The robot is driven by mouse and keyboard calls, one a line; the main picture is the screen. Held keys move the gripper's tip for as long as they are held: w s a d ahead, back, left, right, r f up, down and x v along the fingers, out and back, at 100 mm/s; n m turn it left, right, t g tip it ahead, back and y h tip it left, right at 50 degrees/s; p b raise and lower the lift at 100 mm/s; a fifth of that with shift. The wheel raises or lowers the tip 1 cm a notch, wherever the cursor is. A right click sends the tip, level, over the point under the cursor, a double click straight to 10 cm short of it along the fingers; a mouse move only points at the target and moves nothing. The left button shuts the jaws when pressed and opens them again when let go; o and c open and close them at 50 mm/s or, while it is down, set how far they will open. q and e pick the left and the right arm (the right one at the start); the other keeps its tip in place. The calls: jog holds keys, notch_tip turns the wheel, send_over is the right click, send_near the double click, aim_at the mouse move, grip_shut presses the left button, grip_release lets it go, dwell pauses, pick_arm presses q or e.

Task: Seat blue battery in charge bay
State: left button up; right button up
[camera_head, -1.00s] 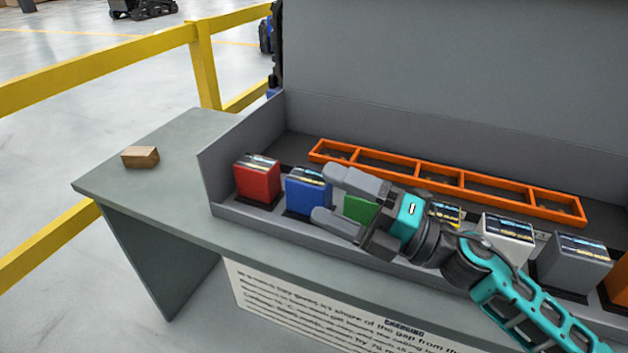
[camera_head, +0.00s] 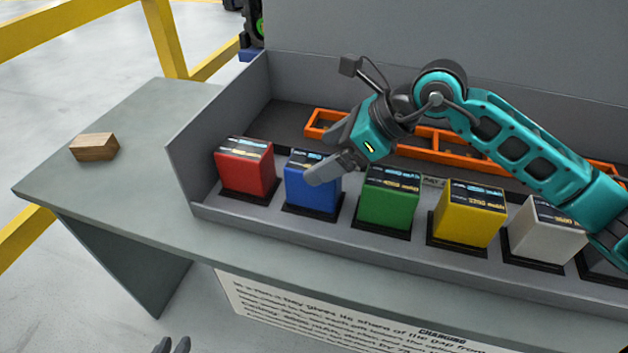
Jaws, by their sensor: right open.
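The blue battery (camera_head: 314,193) stands upright in a dark slot of the front row, between the red battery (camera_head: 245,172) and the green battery (camera_head: 388,205). My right gripper (camera_head: 324,157) is open just above and behind the blue battery. One finger crosses in front of its top right part; I cannot tell whether it touches. Nothing shows between the fingers. An orange frame (camera_head: 322,118) with several compartments lies behind the row, partly hidden by my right arm. I cannot tell which place is the charge bay. My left gripper (camera_head: 172,346) shows only dark fingertips at the bottom edge.
A yellow battery (camera_head: 468,217) and a white battery (camera_head: 543,238) stand further right in the row. The grey tray has raised walls (camera_head: 181,182) at the side and back. A wooden block (camera_head: 94,147) lies on the clear left tabletop (camera_head: 120,185). Yellow railing (camera_head: 60,42) stands behind.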

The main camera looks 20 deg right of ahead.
aim_at(314, 161)
jog(key=x, duration=0.6)
jog(key=shift+d, duration=0.15)
jog(key=c, duration=1.6)
jog(key=shift+c, duration=0.7)
jog(key=shift+r, duration=0.1)
